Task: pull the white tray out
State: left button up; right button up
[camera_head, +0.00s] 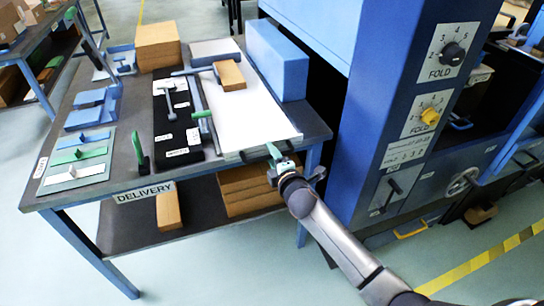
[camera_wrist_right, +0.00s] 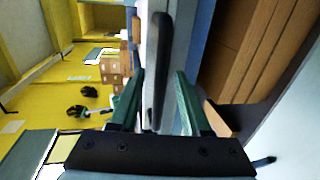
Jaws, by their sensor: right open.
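The white tray (camera_head: 247,112) lies flat on the delivery table, its front edge at the table's front. My right gripper (camera_head: 274,152) is at the tray's front right, close to that edge. In the right wrist view the gripper (camera_wrist_right: 159,76) is open. A dark bar-like handle (camera_wrist_right: 162,55) stands between its two green fingers, with visible gaps beside it, so the fingers are around it but not closed. The tray's pale front edge runs behind the bar. My left gripper is not in view.
A blue block (camera_head: 277,62) stands along the tray's right side, and a cardboard piece (camera_head: 229,75) lies at its far end. A black mat (camera_head: 172,125) with tools is to the left. The blue machine (camera_head: 385,110) rises close on the right. Cartons (camera_head: 240,188) sit on the shelf below.

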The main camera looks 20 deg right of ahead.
grip_shut()
dwell(0.3)
dwell(1.1)
